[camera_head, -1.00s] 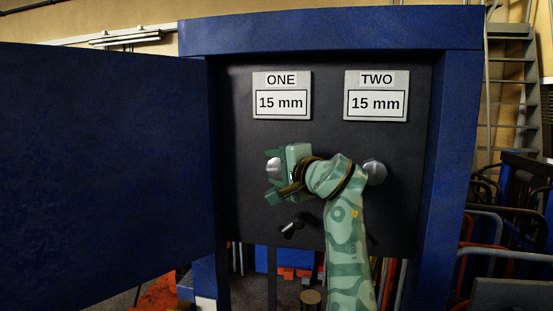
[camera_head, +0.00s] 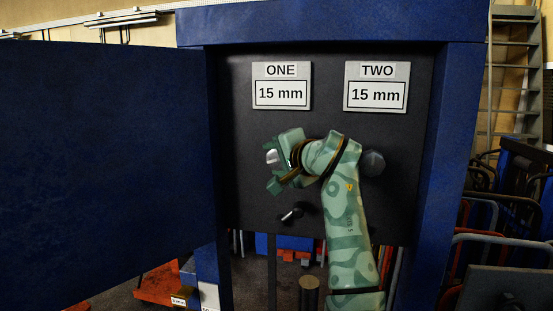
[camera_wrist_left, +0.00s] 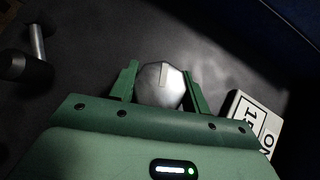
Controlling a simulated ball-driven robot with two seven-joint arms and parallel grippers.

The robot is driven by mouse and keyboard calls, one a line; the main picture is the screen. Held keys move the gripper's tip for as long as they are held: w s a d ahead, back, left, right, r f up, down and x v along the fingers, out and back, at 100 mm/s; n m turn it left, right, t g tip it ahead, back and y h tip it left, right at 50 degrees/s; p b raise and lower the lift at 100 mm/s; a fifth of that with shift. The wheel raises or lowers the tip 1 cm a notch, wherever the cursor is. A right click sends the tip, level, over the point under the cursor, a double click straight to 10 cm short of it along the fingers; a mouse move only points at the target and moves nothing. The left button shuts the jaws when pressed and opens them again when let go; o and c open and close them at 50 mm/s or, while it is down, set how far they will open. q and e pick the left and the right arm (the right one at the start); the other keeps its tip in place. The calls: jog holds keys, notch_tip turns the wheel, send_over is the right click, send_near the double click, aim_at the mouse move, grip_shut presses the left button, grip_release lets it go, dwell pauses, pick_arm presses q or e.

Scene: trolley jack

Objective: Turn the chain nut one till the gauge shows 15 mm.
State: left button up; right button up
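Gauge one (camera_head: 281,94) reads 15 mm on the dark panel, under the label ONE. Chain nut one (camera_head: 272,157) is a silver nut below it, partly hidden by my left gripper (camera_head: 277,160). In the left wrist view, the nut (camera_wrist_left: 160,88) fills the gap between the two green fingers (camera_wrist_left: 160,86), which seem to touch it on both sides. A pale stripe shows on its face. My left gripper is tilted in the head view. My right gripper is not in view.
Gauge two (camera_head: 376,95) also reads 15 mm; chain nut two (camera_head: 372,163) is beside my left wrist. A small lever (camera_head: 291,214) sticks out below nut one and shows in the left wrist view (camera_wrist_left: 30,62). A blue door (camera_head: 100,170) stands open at left.

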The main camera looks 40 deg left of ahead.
pick_arm(q)
jog(key=o, duration=0.4)
jog(key=shift+o, duration=0.2)
jog(key=b+v, duration=0.5)
jog(key=v, duration=1.1)
jog(key=shift+d+f, duration=0.1)
jog(key=shift+f, duration=0.05)
